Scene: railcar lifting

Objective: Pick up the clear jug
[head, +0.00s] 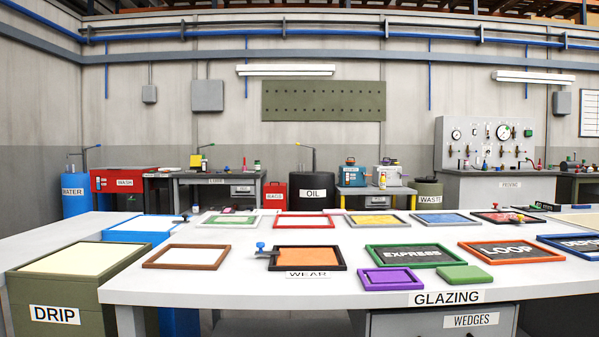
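I cannot make out a clear jug anywhere in the head view. Small items stand on the far benches, too small to tell apart; a pale container (388,176) sits on the yellow-legged bench at the back, and I cannot tell what it is. Neither of my grippers shows in this view.
A long white table (210,283) labelled GLAZING fills the foreground, with several flat coloured frames lying on it. A green DRIP bin (45,290) stands at the left. Behind are a black OIL drum (311,191), a blue WATER barrel (76,203) and a gauge panel (486,140).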

